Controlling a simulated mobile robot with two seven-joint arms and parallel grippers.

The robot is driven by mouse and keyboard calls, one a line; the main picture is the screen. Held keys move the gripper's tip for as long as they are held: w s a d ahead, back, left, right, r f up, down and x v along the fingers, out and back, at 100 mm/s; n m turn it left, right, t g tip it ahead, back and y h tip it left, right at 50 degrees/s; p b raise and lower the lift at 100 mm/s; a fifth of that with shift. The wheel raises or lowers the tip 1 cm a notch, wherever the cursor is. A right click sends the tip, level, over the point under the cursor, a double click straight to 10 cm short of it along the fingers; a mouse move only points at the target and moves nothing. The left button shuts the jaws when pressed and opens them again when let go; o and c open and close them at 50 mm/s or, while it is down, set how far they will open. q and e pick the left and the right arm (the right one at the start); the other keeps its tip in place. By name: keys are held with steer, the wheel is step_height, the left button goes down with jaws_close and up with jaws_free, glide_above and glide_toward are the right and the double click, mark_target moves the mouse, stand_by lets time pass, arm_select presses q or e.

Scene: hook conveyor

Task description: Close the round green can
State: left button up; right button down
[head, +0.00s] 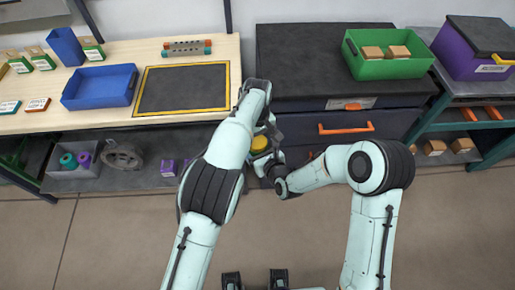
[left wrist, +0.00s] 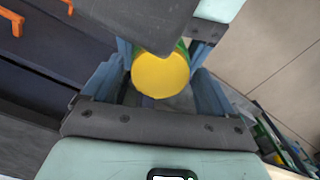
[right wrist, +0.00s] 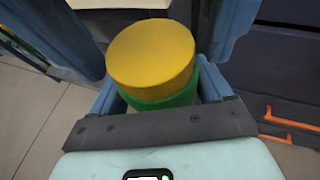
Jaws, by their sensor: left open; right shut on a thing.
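The round green can (right wrist: 165,101) has a yellow lid (right wrist: 150,55) on top, and the lid also shows in the left wrist view (left wrist: 160,75) and small in the head view (head: 260,143). My right gripper (right wrist: 160,97) is shut on the green can's body. My left gripper (left wrist: 160,92) is open, with its blue fingers on either side of the yellow lid, apart from it as far as I can tell. In the head view my left arm partly hides the can. Whether the lid is fully seated cannot be told.
Behind stand a wooden table with a blue bin (head: 99,87) and a black mat (head: 183,88), and a dark drawer cabinet (head: 300,60) bearing a green bin (head: 388,68). A low shelf (head: 140,178) runs under the table. The floor in front is clear.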

arm_select(q)
steer(key=shift+c, duration=0.4)
steer(key=c, duration=1)
steer(key=o, duration=1.2)
step_height(320, 180, up, 12)
steer(key=shift+r, duration=0.1)
